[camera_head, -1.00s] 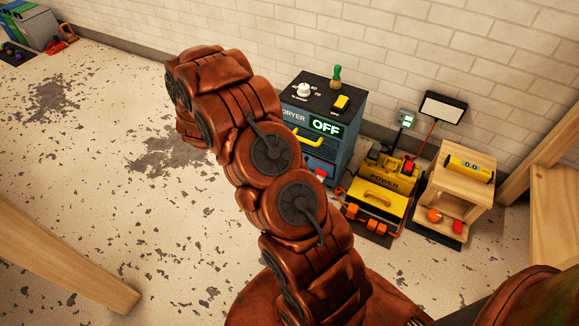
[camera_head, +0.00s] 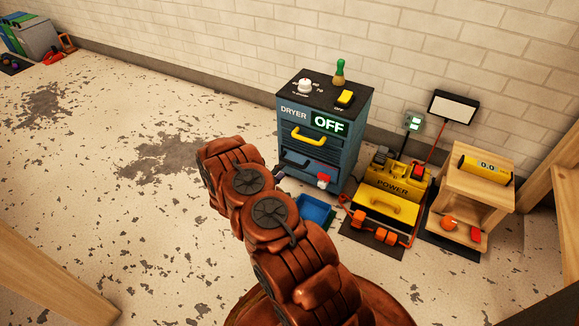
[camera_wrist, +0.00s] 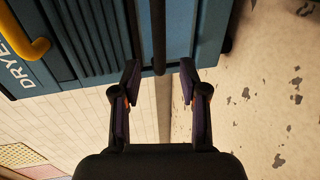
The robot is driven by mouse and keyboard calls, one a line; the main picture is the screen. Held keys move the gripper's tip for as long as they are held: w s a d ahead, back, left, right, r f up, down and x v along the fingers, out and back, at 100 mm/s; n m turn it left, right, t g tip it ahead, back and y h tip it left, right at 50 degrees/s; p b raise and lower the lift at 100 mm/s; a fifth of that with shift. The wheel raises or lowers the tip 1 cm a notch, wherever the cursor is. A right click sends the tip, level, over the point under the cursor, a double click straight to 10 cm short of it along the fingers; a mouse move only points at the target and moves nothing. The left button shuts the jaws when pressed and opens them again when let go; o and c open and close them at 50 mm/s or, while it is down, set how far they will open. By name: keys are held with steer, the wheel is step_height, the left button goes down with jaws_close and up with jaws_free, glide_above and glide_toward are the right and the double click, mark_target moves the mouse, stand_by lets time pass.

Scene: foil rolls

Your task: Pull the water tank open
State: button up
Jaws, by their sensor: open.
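The blue dryer (camera_head: 360,112) stands by the wall, its panel reading OFF. Its front has a yellow handle (camera_head: 309,138) above a dark handle (camera_head: 296,161); which part is the water tank is not labelled. In the wrist view the dryer front (camera_wrist: 85,83) appears turned sideways, with the yellow handle (camera_wrist: 34,50) at upper left. A dark bar (camera_wrist: 158,30), apparently the lower handle, reaches down between my fingertips. My gripper (camera_wrist: 160,72) is open around the bar's end, not closed on it. In the head view my arm largely hides the gripper.
A blue tray (camera_head: 315,211) shows low at the dryer's foot, partly behind my arm; whether it is attached is unclear. A yellow power unit (camera_head: 388,203) with orange parts and a wooden stand (camera_head: 484,187) are to the right.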

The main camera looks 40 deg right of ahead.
mark_target(290, 162)
steer(key=shift+b+x, duration=1.6)
steer(key=shift+x, duration=2.2)
jaws_close()
